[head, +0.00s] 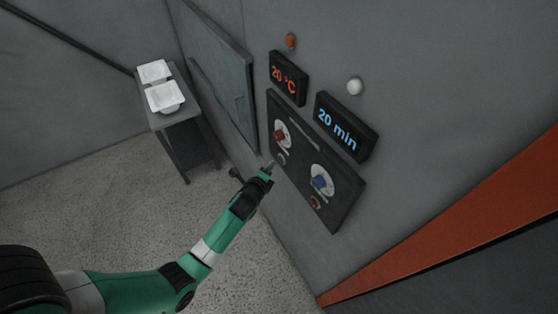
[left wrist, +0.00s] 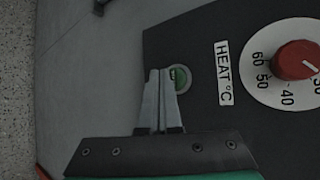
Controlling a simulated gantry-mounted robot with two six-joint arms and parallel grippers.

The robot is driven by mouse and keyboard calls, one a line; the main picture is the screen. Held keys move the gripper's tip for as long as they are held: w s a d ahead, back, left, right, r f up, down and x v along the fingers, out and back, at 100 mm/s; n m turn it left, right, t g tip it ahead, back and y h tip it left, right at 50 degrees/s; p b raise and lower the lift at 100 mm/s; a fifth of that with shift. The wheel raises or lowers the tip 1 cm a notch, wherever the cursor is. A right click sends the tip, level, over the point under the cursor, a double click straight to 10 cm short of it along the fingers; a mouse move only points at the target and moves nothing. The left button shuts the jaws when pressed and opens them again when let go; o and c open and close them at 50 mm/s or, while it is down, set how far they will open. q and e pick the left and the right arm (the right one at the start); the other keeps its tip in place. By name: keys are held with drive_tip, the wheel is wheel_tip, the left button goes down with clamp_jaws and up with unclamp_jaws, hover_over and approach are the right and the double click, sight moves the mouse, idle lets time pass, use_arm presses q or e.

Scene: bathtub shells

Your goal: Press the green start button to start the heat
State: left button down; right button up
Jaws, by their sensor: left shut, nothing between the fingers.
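The green start button (left wrist: 181,77) sits in a pale ring on the dark control panel, beside the HEAT °C label in the left wrist view. In the head view its ring (head: 282,158) shows small below the red dial (head: 280,134), its green hard to make out. My left gripper (head: 270,164) is shut and empty, at the panel's left edge. In the left wrist view its fingertips (left wrist: 159,72) lie just left of the button and overlap its edge; I cannot tell if they touch it. My right gripper is not in view.
The control panel (head: 300,150) also carries a blue dial (head: 321,181) and a reddish ringed button (head: 315,203). Displays read 20 °C (head: 287,79) and 20 min (head: 340,126). A table (head: 180,120) with white trays stands at the left. An orange stripe (head: 450,220) crosses the right.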

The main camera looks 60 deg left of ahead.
use_arm(q)
drive_tip(key=shift+w, duration=0.1)
idle(0.7)
drive_tip(key=shift+w, duration=0.35)
drive_tip(key=shift+w+b, duration=0.3)
drive_tip(key=shift+w, duration=0.1)
idle(0.5)
idle(0.4)
drive_tip(key=shift+s+p, duration=0.7)
drive_tip(key=shift+s, duration=0.1)
drive_tip(key=shift+s+p, duration=1.8)
drive_tip(key=shift+s, duration=0.75)
